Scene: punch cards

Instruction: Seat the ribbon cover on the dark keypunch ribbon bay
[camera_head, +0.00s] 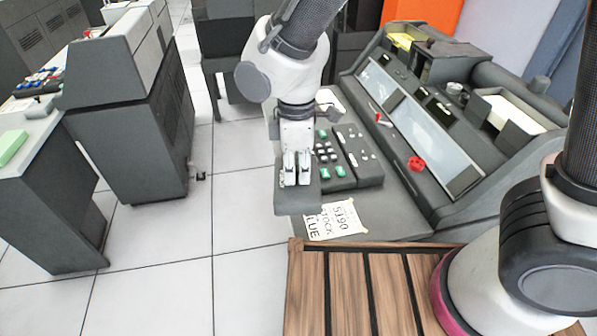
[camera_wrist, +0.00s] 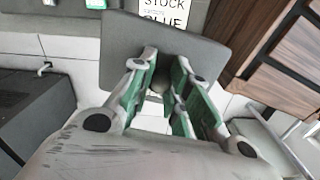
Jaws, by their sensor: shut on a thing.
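My gripper (camera_head: 296,178) is shut on a flat dark grey plate, the ribbon cover (camera_head: 297,202). It hangs beside the front left of the keypunch desk, by the keyboard. In the wrist view the cover (camera_wrist: 125,40) spans beyond the green-lined fingers of my gripper (camera_wrist: 163,85), which pinch a small part at its middle. The dark grey keypunch (camera_head: 432,165) stands to the right, with a sloped, glass-like panel. I cannot tell which of its recesses is the ribbon bay.
A keyboard (camera_head: 350,158) with green and white keys lies right of the cover. A printed sign (camera_head: 335,221) lies on the desk's front. A slatted wooden surface (camera_head: 350,290) is nearest. A grey cabinet (camera_head: 130,110) stands left. Open tiled floor (camera_head: 230,200) lies between.

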